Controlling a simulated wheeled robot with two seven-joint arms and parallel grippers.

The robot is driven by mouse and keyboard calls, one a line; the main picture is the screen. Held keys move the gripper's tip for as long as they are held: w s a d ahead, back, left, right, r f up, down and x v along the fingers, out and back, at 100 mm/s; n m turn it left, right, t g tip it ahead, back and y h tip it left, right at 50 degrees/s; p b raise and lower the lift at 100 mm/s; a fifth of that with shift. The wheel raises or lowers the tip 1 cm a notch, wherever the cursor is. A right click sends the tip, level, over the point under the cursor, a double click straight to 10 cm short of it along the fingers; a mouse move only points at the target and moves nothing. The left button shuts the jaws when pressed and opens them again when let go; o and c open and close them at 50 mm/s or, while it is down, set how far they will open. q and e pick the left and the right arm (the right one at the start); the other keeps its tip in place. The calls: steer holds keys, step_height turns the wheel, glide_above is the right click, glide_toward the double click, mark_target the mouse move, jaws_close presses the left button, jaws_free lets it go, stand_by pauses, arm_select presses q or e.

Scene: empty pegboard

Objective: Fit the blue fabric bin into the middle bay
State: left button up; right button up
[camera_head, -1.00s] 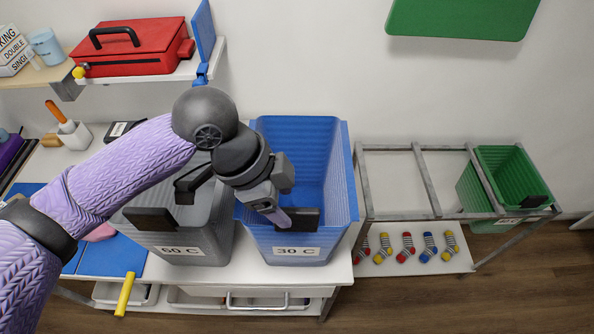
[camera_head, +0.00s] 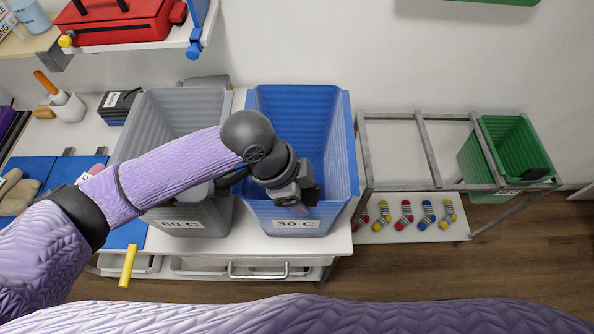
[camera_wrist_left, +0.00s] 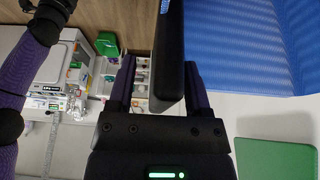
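The blue fabric bin (camera_head: 335,200), labelled 30 C, stands on the white table left of the metal rack. My left gripper (camera_head: 308,195) is at its front rim and hides its dark handle in the head view. In the left wrist view the handle (camera_wrist_left: 172,60) lies between the two spread fingers (camera_wrist_left: 160,88), close to the right finger, with a gap to the left one. The bin's blue wall (camera_wrist_left: 240,45) shows beside it. The grey rack (camera_head: 428,150) has empty left and middle bays. My right gripper is not visible.
A grey bin (camera_head: 150,130) labelled 60 C stands just left of the blue one. A green bin (camera_head: 505,140) fills the rack's right bay. Several striped socks (camera_head: 405,212) lie on the rack's lower shelf. A red toolbox (camera_head: 115,30) sits on the wall shelf.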

arm_select(q)
jaws_close()
stand_by(1.2)
